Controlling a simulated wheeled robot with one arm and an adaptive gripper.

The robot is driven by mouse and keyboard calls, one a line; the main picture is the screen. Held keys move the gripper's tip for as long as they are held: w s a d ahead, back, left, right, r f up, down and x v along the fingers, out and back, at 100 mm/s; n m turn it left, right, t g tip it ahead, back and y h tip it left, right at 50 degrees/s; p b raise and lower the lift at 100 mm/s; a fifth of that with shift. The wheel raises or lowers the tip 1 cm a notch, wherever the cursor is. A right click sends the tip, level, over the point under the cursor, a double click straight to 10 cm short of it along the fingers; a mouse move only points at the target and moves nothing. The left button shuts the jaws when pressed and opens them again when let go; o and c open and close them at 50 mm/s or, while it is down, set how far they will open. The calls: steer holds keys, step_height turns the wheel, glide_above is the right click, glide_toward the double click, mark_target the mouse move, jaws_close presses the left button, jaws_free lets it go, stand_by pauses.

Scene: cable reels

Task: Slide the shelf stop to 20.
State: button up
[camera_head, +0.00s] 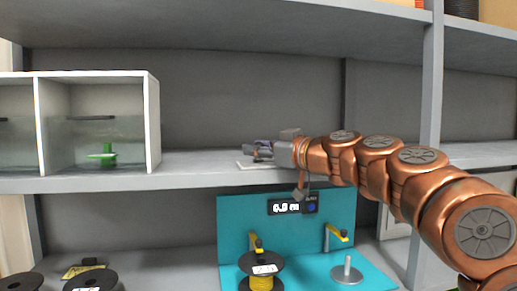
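My gripper (258,151) is at the middle shelf, just above its surface, pointing left at the end of my copper-coloured arm. It is small in the view, and I cannot tell whether its fingers are apart or closed. A flat pale plate (246,165) lies on the shelf under the gripper. A small grey block (290,133) shows just behind the gripper. I cannot tell whether the plate or the block belongs to the shelf stop, or whether the gripper touches either. No scale or number 20 is readable on the shelf.
Below, a teal panel (235,220) bears a digital display (287,207), a yellow-wound reel (262,281) and a metal spindle (347,272). Dark reels (92,282) sit lower left.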

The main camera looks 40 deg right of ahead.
jaws_close()
steer(key=shift+d, duration=0.15)
